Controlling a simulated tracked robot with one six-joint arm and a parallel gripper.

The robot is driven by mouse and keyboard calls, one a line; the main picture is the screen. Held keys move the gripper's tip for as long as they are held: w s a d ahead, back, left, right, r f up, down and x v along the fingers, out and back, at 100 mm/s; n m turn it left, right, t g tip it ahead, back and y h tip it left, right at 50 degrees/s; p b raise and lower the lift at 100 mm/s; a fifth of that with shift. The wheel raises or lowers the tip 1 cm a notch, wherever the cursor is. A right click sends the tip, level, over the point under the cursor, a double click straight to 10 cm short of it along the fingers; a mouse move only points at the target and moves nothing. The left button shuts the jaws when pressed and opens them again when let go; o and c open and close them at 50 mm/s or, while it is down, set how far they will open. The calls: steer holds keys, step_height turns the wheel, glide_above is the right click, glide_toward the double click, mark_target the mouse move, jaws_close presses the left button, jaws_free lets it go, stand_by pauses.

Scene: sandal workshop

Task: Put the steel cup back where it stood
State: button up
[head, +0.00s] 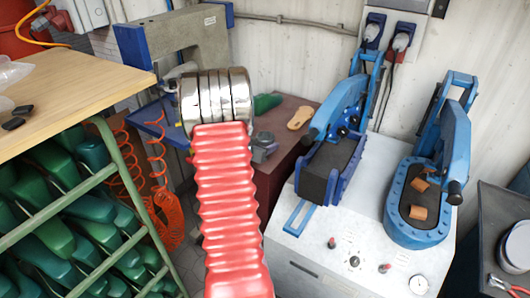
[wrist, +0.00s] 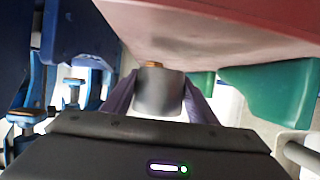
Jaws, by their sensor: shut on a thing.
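The steel cup (wrist: 158,94) is a plain grey cylinder in the middle of the wrist view. My gripper (wrist: 159,82) is shut on it, with a purple finger on each side. The red-brown bench top (wrist: 215,30) fills the upper part of this view, close to the cup; I cannot tell if they touch. In the head view the same bench (head: 289,160) stands behind my red-sleeved arm, which hides most of the gripper and the cup. A small grey shape shows at the arm's right edge, too unclear to name.
On the bench lie a green shoe last (head: 266,103) and a tan sole (head: 300,118). A blue press (head: 340,125) on a pale cabinet (head: 345,235) stands close on the right. A green rack (head: 110,165) of lasts under a wooden top (head: 75,90) stands left.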

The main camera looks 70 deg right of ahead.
steer(key=shift+f, duration=1.85)
steer(key=shift+f, duration=0.15)
steer(key=o, duration=0.9)
steer(key=shift+f, duration=0.1)
steer(key=shift+o, duration=1.3)
steer(key=shift+s+a+f, duration=0.1)
